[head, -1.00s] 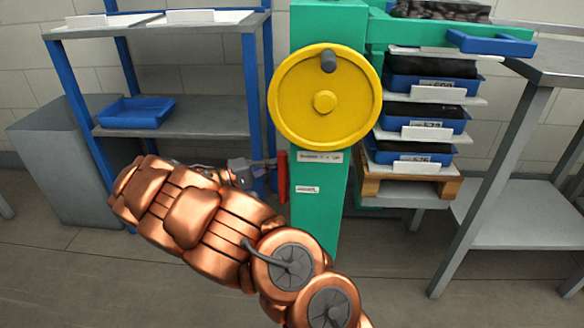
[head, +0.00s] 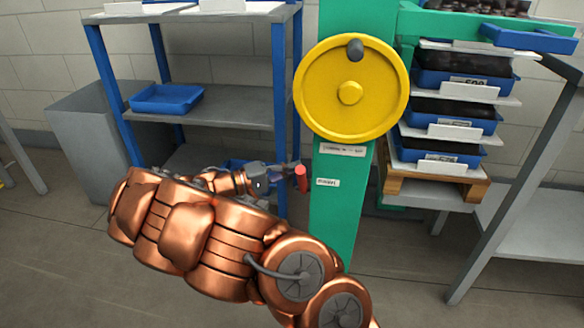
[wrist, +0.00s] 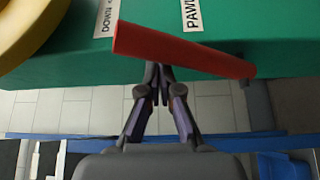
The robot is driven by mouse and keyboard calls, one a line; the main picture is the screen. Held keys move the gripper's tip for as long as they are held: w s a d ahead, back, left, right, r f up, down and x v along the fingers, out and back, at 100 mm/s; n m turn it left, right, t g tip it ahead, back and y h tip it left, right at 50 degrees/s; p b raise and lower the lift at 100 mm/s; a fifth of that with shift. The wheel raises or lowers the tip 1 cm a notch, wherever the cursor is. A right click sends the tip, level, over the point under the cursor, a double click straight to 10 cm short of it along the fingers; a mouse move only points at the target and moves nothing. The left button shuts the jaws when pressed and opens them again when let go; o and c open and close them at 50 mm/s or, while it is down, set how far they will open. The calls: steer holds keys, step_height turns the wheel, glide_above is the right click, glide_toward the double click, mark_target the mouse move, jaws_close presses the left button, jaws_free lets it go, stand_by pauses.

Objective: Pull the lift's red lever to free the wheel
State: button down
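The red lever (head: 302,179) is on the left side of the green lift column (head: 336,215), below the yellow wheel (head: 351,90) with its dark knob. In the wrist view the lever (wrist: 180,48) is a slanting red bar crossing in front of the fingertips and hiding their ends. My gripper (wrist: 158,75) has its two fingers together, lying crosswise to the bar at its middle-left; the bar does not show between them. Contact looks likely but is not clear. In the head view my gripper (head: 292,170) is at the lever's left, small and partly merged with it.
A grey shelf with blue posts (head: 225,105) stands left of the column and holds a blue tray (head: 167,98). Loaded blue trays (head: 455,115) are stacked to the right over a wooden pallet (head: 440,187). A grey table (head: 535,215) is at far right.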

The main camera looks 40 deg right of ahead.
steer(key=shift+s+a+f+g, duration=0.1)
steer(key=shift+s+f+g, duration=0.1)
steer(key=shift+s+g, duration=0.1)
steer(key=w+d+r+p, duration=0.2)
steer(key=w+r, duration=0.1)
steer(key=w+a+f+p, duration=0.2)
steer(key=w+a+f, duration=0.1)
steer(key=a, duration=0.5)
steer(key=shift+w+a, duration=0.3)
steer(key=shift+w, duration=0.35)
steer(key=shift+f, duration=0.1)
